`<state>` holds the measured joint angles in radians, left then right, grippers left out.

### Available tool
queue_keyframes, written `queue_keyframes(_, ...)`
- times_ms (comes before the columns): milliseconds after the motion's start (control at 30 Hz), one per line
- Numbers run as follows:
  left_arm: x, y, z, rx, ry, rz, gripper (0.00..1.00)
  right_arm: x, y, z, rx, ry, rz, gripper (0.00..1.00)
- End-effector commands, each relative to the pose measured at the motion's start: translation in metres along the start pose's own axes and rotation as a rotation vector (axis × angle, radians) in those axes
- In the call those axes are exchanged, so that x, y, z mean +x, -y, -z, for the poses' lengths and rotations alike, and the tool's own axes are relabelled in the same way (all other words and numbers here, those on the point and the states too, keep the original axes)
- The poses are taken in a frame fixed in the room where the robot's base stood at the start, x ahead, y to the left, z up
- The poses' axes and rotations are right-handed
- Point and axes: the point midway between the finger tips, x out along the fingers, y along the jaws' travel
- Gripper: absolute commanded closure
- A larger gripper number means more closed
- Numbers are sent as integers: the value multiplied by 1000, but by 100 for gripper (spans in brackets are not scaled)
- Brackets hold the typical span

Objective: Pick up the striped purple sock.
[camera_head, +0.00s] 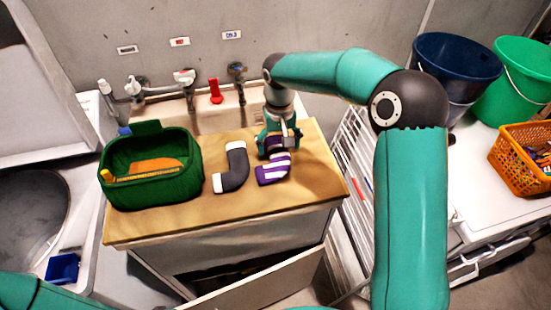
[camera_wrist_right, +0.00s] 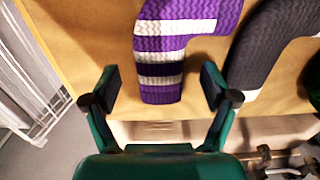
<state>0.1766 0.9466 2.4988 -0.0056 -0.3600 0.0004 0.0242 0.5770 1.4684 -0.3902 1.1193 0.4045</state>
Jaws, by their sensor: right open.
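The striped purple sock (camera_head: 273,170), purple with white and dark bands, lies bent on the wooden board (camera_head: 222,206). My right gripper (camera_head: 279,143) is over its far end, pointing down, and hides part of that end. In the right wrist view the sock (camera_wrist_right: 178,42) runs down between the two fingers of the open right gripper (camera_wrist_right: 162,88), with a gap on each side. I cannot tell how high the fingers are above the board. My left gripper is out of view; only part of my left arm shows at the lower left.
A dark grey sock (camera_head: 235,168) with white ends lies close left of the purple one. A green basket (camera_head: 155,185) stands farther left. Taps (camera_head: 184,78) and a red clip-like thing (camera_head: 215,91) are behind the board. A white rack (camera_head: 352,170) is right of it.

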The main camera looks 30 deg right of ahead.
Motion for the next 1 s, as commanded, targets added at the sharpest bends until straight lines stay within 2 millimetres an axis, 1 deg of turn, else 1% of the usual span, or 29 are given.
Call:
queue_keyframes(100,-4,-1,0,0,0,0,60,15,-1,0,1,4,-2,15)
queue_keyframes(200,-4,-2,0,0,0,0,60,22,-1,0,1,1,-1,15)
queue_keyframes(433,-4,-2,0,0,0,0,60,23,-1,0,1,-1,-1,15)
queue_keyframes(667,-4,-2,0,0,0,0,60,23,-1,0,1,-1,0,53)
queue_keyframes(700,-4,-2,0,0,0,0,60,23,-1,0,1,-1,0,60)
queue_keyframes(767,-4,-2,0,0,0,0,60,23,-1,0,1,-1,0,70)
queue_keyframes(800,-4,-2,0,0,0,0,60,23,-1,0,1,-1,0,76)
queue_keyframes(1000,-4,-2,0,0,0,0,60,22,-1,0,1,-1,0,77)
